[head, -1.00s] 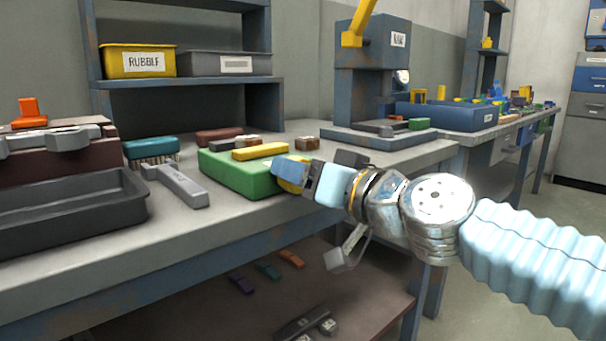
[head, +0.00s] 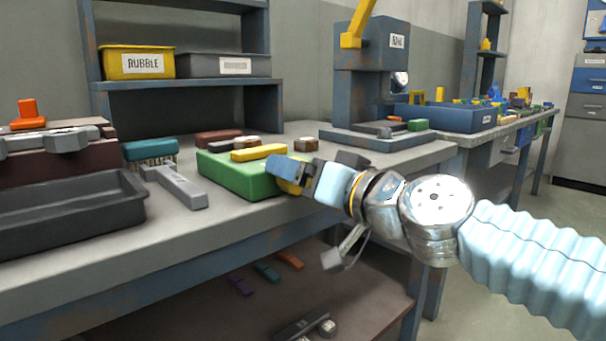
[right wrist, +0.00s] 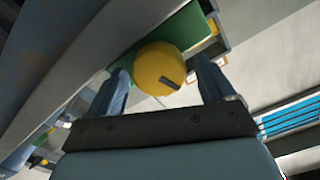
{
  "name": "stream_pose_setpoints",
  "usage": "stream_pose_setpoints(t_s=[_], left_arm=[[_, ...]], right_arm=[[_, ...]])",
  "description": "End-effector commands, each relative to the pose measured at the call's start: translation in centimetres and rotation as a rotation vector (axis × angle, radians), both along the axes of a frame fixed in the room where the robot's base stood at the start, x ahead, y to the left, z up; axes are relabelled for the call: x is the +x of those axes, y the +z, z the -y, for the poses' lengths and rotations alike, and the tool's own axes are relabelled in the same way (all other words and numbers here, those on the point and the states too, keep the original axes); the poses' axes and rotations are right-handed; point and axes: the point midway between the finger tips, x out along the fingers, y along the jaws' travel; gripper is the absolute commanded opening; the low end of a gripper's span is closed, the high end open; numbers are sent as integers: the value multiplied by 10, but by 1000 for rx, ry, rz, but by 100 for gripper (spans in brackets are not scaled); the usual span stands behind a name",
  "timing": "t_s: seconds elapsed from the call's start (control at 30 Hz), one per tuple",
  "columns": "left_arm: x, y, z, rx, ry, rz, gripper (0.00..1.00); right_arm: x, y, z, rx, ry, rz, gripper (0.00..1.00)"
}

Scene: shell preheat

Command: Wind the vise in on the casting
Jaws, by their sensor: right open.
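A round yellow knob (right wrist: 158,66) with a dark slot mark fills the middle of the right wrist view. My right gripper (right wrist: 162,78) is open, one finger on each side of the knob, with a gap showing to each. In the head view my right gripper (head: 283,172) is at the right end of a green block (head: 235,174), and yellow of the knob (head: 290,187) shows at its fingers. The green block looks like the vise body, but I cannot be sure. I cannot tell which piece is the casting. My left gripper is out of view.
A yellow bar (head: 259,152) lies on the green block. A grey tool (head: 179,187), a teal brush (head: 150,150) and a dark tray (head: 70,207) are to the left. A drill press (head: 372,80) stands behind. The bench's front edge runs below my right gripper.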

Motion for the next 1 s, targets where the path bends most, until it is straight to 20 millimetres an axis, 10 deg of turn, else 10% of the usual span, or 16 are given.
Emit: stream_pose_setpoints(t_s=[1.0], left_arm=[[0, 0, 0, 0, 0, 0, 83]], right_arm=[[-112, 0, 81, 1, 0, 1, 83]])
